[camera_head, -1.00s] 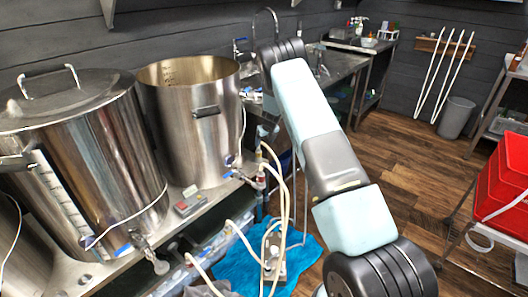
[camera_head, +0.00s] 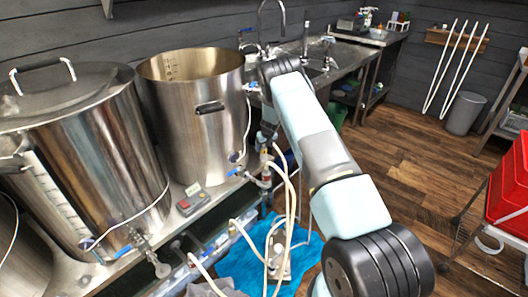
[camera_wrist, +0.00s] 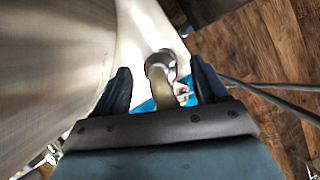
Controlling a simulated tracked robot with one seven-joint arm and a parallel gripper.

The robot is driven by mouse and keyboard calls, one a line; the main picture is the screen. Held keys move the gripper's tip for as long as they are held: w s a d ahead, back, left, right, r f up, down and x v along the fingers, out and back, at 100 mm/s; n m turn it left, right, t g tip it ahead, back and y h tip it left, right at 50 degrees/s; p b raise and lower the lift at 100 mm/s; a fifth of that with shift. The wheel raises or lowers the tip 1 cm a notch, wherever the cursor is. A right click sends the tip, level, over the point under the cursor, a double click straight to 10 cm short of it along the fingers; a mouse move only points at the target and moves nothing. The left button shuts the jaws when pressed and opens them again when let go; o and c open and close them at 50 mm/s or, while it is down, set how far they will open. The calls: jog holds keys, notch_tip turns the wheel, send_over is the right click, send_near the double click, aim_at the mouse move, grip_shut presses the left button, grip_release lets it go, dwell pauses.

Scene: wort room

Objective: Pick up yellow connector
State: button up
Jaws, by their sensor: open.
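My gripper (camera_wrist: 163,84) is open, with one dark finger on each side in the wrist view. A dull yellow-tan cylindrical piece (camera_wrist: 163,94), which looks like the yellow connector, lies between the fingers with visible gaps on both sides. A round metal fitting (camera_wrist: 159,61) sits at its far end. I cannot tell how far below the fingertips the piece is. In the head view my gripper is mostly hidden by my arm, close to the valve and pale hoses (camera_head: 277,165) right of the open pot. I cannot make out the connector clearly there.
The open steel pot (camera_head: 192,120) stands close to the left of my gripper, beside a lidded kettle (camera_head: 85,150). A blue cloth (camera_head: 240,265) lies below the hoses. A red crate (camera_head: 510,185) stands at the right. The wooden floor (camera_head: 420,150) between is clear.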

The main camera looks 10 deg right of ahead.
aim_at(263, 151)
jog(key=shift+x, duration=2.65)
jog(key=shift+s+d, duration=0.1)
jog(key=shift+s, duration=0.05)
jog(key=c, duration=1.2)
